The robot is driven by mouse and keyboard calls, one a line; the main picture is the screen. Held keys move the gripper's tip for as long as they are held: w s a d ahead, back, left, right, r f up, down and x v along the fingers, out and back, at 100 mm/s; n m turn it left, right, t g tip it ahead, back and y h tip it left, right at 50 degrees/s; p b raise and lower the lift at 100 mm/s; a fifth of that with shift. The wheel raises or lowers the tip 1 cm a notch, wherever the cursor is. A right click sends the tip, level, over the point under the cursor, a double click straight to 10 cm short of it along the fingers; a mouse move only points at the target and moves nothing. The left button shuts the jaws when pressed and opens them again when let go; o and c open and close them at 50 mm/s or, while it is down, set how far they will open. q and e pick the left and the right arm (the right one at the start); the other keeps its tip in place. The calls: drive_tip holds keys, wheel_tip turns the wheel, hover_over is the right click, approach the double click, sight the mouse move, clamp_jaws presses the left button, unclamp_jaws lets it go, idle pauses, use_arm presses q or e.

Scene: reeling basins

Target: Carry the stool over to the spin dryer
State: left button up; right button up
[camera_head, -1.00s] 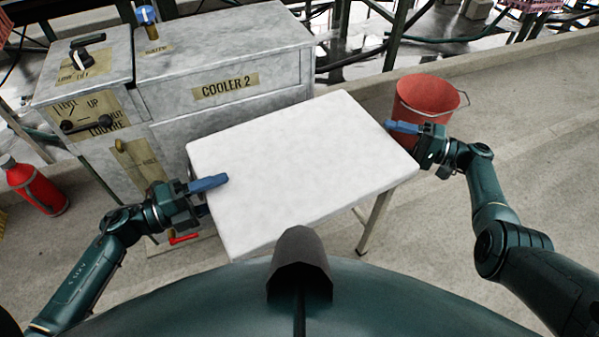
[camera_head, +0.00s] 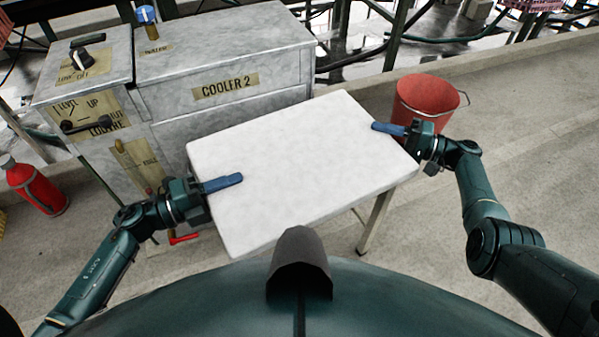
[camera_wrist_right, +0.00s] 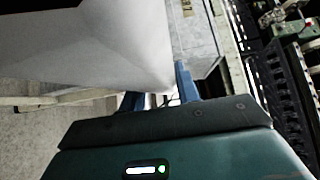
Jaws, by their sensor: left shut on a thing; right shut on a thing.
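The stool (camera_head: 290,165) has a white rectangular top and metal legs and stands in front of my body. It also shows in the right wrist view (camera_wrist_right: 100,45). My left gripper (camera_head: 225,183) is shut on the left edge of the stool top, one blue finger lying over the top. My right gripper (camera_head: 388,129) is shut on the right edge near the far corner. In the right wrist view its blue fingers (camera_wrist_right: 160,92) stand at the edge of the top. The lower fingers are mostly hidden in the head view. I cannot identify a spin dryer.
A red bucket (camera_head: 425,103) stands just beyond the right gripper. A red extinguisher-like bottle (camera_head: 37,187) stands at the left. The floor at the right is clear.

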use_arm(q)
clamp_jaws()
use_arm(e)
clamp_jaws()
idle(0.5)
